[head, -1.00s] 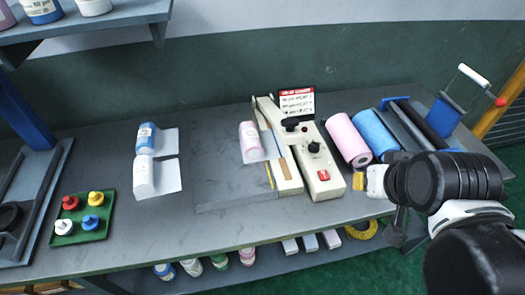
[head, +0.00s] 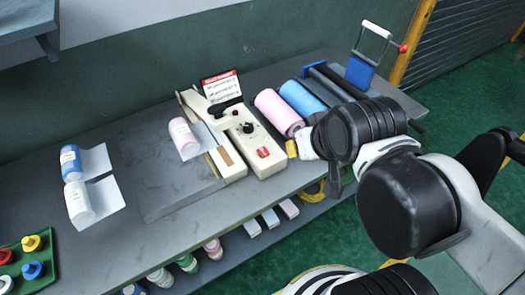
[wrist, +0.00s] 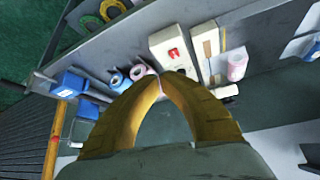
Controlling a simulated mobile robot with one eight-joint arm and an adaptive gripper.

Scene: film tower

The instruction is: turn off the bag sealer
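The bag sealer (head: 262,133) is a cream machine on the bench with a black knob, a red switch (head: 263,153) at its near end and a red-topped sign behind it. In the wrist view the sealer (wrist: 165,42) is at the top centre, with the red switch (wrist: 173,53) facing me. My gripper's yellow fingers (wrist: 158,78) arch together and their tips appear to meet, with nothing visible between them. In the head view my gripper (head: 291,149) is just right of the sealer's near end, apart from the switch, partly hidden by my wrist.
A pink roll (head: 277,112) and a blue roll (head: 302,97) lie right of the sealer, close to my gripper. A pink-labelled bottle (head: 183,137) lies left of it. Small boxes and bottles fill the shelf below.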

